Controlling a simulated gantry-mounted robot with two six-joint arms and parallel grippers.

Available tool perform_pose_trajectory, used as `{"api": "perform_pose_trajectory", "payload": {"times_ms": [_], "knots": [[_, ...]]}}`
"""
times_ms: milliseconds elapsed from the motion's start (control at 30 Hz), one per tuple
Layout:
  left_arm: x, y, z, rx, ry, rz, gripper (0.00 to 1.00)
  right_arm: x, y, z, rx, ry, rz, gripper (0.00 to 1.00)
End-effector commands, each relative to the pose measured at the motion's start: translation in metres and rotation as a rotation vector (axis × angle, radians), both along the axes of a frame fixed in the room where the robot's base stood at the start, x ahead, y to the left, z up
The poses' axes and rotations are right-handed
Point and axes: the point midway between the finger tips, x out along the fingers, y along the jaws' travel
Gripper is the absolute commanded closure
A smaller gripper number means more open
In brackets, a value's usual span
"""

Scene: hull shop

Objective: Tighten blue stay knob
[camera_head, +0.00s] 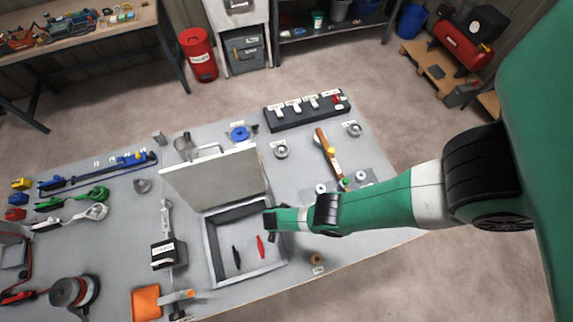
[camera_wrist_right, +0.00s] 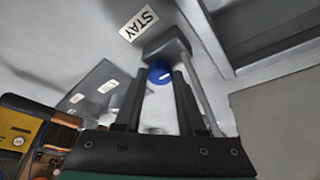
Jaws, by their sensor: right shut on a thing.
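The blue stay knob (camera_wrist_right: 160,72) shows in the right wrist view, between the two dark fingertips of my right gripper (camera_wrist_right: 159,84). The fingers are shut on it. It has a white mark on its face and sits at a grey bracket (camera_wrist_right: 166,44) beside a white STAY label (camera_wrist_right: 139,24). In the head view my right gripper (camera_head: 271,224) is at the right side of an open grey box (camera_head: 213,248), whose lid (camera_head: 215,178) stands raised. The knob is hidden there. My left gripper is in neither view.
A red piece (camera_head: 260,246) and a black piece (camera_head: 236,256) lie in the box. A dark switch strip (camera_head: 306,111) and a wooden-handled tool (camera_head: 327,153) lie behind it. Cable tools, an orange block (camera_head: 146,302) and a reel (camera_head: 73,290) crowd the left of the bench.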

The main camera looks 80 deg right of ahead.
Motion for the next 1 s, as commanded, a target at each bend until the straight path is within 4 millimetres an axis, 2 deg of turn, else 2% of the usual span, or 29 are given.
{"api": "perform_pose_trajectory", "payload": {"times_ms": [500,533,667,700,1000], "knots": [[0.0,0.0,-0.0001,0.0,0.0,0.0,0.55,0.0005,0.0005,0.0004,0.003,-0.002,-0.024,1.0],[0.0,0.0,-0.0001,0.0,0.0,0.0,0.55,0.0005,0.0005,0.0004,0.003,-0.002,-0.024,0.59],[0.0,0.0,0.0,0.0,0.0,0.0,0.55,0.0006,0.0004,0.0005,0.002,-0.002,-0.024,0.35],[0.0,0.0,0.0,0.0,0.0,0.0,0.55,0.0005,0.0003,0.0006,0.002,-0.002,-0.023,0.31],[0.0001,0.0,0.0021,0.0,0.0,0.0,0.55,0.0005,0.0003,0.0028,0.001,-0.001,-0.022,0.31]]}}
